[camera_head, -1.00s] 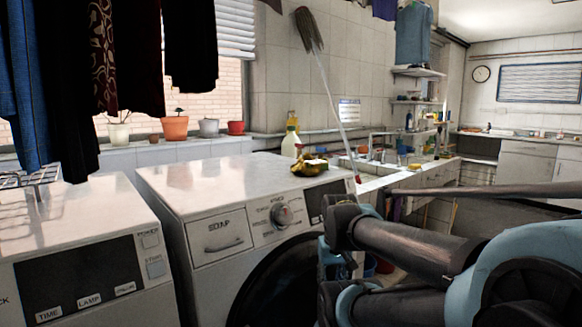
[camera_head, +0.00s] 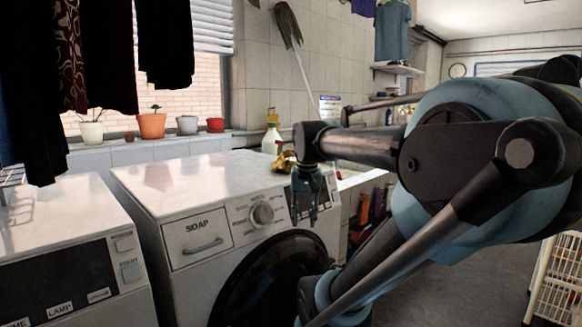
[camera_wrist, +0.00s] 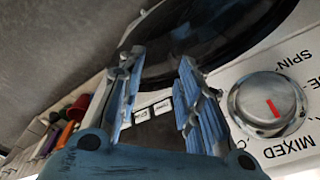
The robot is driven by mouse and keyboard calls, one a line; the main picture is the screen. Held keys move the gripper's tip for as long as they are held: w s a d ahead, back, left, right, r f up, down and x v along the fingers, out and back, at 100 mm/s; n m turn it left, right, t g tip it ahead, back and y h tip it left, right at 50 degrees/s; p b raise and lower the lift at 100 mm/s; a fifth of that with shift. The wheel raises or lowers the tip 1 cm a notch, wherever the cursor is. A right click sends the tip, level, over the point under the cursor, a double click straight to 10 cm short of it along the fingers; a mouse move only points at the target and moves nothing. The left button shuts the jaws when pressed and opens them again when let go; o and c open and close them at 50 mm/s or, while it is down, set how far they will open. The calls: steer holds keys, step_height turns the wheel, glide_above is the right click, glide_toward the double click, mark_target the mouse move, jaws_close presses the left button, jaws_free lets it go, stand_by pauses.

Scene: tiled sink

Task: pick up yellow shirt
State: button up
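A crumpled yellow cloth (camera_head: 283,161), which may be the yellow shirt, lies on the washing machine's top (camera_head: 190,172) at its back right corner. My arm partly hides it in the head view, and it is not visible in the wrist view. My gripper (camera_head: 313,215) hangs pointing down in front of the machine's control panel, lower than the cloth and apart from it. In the wrist view my gripper (camera_wrist: 156,65) is open, its two blue fingers apart with nothing held between them. The panel's buttons show between the fingers.
The washing machine's dial (camera_head: 262,214) and round door (camera_head: 275,280) are close to my gripper. A spray bottle (camera_head: 271,136) stands behind the cloth. Dark clothes (camera_head: 165,45) hang at upper left. A white basket (camera_head: 558,280) is at right.

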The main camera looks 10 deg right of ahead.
steer(key=w+r+m+g, duration=0.2)
steer(key=w+r+m, duration=0.8)
steer(key=w+r, duration=2.15)
steer(key=f, duration=1.5)
steer(key=shift+s+a+f, duration=0.1)
steer(key=shift+a+f, duration=0.15)
steer(key=shift+f, duration=0.05)
jaws_close()
